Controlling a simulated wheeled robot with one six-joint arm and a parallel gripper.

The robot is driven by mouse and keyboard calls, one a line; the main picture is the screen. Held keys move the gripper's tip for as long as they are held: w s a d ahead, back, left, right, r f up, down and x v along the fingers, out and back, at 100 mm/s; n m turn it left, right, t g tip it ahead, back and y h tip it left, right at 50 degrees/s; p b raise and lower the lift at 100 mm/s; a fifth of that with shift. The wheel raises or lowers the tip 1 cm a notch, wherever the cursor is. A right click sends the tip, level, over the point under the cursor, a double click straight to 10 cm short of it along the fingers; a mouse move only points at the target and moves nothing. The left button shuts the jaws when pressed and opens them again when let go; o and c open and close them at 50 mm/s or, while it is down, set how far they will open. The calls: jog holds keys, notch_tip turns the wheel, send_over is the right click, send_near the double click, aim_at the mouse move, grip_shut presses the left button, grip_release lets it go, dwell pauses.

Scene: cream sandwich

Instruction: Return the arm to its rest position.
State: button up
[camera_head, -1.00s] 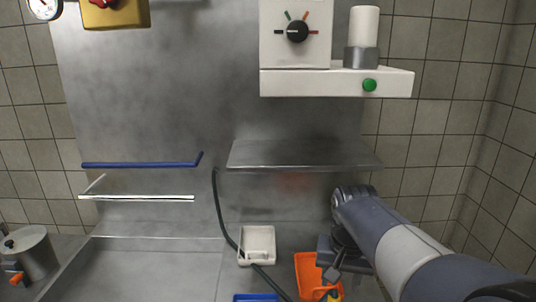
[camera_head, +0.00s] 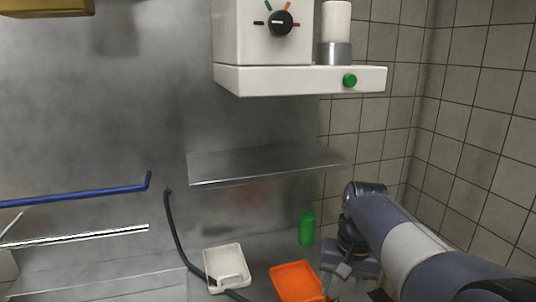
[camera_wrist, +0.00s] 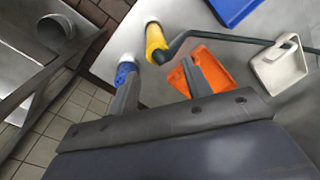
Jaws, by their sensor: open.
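My arm (camera_head: 412,248) reaches in from the lower right in the head view, bent at the elbow. My gripper hangs below that bend, and its fingertips are hard to make out there. In the wrist view my gripper (camera_wrist: 158,68) shows two grey fingers spread apart with nothing held between them. Beyond the fingers are a blue item with a white end (camera_wrist: 125,70), a yellow item with a white end (camera_wrist: 155,40) and an orange tray (camera_wrist: 214,66). The fingers overlap some of these in the picture; I cannot tell whether they touch.
The orange tray (camera_head: 296,283) and a white tray (camera_head: 226,270) lie left of my arm, with a dark hose (camera_head: 176,232) beside them. A green cylinder (camera_head: 307,228) stands close by. A metal shelf (camera_head: 262,165) juts out above. A blue tray (camera_wrist: 232,8) shows in the wrist view.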

jog(key=f, duration=0.8)
jog(key=shift+d+f, duration=0.15)
jog(key=shift+d, duration=0.1)
jog(key=shift+d+r, duration=0.1)
jog(key=shift+r, duration=2.25)
jog(key=shift+s, duration=0.1)
